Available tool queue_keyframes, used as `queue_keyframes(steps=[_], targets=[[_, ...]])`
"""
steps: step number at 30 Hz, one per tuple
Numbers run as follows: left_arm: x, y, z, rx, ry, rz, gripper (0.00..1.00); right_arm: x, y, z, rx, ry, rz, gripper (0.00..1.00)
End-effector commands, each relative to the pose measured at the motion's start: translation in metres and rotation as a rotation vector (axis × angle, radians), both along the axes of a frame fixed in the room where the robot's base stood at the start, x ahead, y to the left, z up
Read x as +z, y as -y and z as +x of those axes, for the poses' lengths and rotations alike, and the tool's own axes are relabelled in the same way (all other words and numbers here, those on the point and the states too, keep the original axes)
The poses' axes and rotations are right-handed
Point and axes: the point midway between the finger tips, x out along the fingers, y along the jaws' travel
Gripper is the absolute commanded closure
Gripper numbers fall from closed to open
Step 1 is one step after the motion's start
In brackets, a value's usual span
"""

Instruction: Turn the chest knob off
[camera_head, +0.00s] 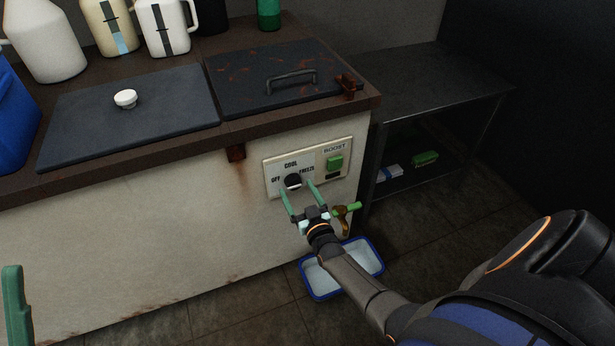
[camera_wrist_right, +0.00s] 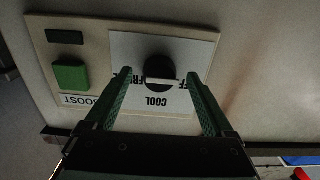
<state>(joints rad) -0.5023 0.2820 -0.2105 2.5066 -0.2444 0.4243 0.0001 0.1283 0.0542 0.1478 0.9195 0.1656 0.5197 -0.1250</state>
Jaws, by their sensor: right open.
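The black chest knob (camera_head: 293,181) sits on a pale control panel (camera_head: 341,155) on the front of the chest, among the labels OFF, COOL and FREEZE. My right gripper (camera_head: 296,187) is open, its two green fingers reaching toward the panel on either side of the knob. In the right wrist view the knob (camera_wrist_right: 159,70) shows between the fingertips (camera_wrist_right: 159,75), with gaps on both sides. Which label the knob points to is not clear. One green finger of my left gripper (camera_head: 15,305) shows at the lower left edge; the rest is out of frame.
A green BOOST button (camera_head: 335,164) is right of the knob. Below hang a brass tap with a green handle (camera_head: 353,207) and, on the floor, a blue-rimmed tray (camera_head: 343,268). Dark lids and jugs (camera_head: 165,27) are on top. A metal table (camera_head: 430,80) stands at right.

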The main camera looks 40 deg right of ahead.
Motion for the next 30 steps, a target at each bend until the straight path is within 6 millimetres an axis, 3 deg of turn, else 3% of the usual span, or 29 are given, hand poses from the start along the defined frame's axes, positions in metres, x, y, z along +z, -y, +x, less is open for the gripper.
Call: queue_keyframes(steps=[1,9,19,24,30], targets=[[0.002,-0.001,0.005,0.008,-0.026,0.000,0.50,0.002,-0.003,-0.010,0.000,-0.004,0.001,0.12],[-0.061,-0.009,0.046,0.075,-0.332,-0.007,0.50,0.002,-0.010,-0.044,0.000,-0.003,0.001,0.12],[-0.132,-0.015,0.067,0.124,-0.642,-0.003,0.50,0.001,-0.021,-0.088,0.000,-0.003,0.001,0.12],[-0.154,-0.017,0.069,0.136,-0.727,-0.002,0.50,0.001,-0.025,-0.103,0.000,0.000,0.000,0.12],[-0.162,-0.017,0.069,0.140,-0.758,-0.001,0.50,0.001,-0.026,-0.107,0.000,0.000,0.000,0.12]])
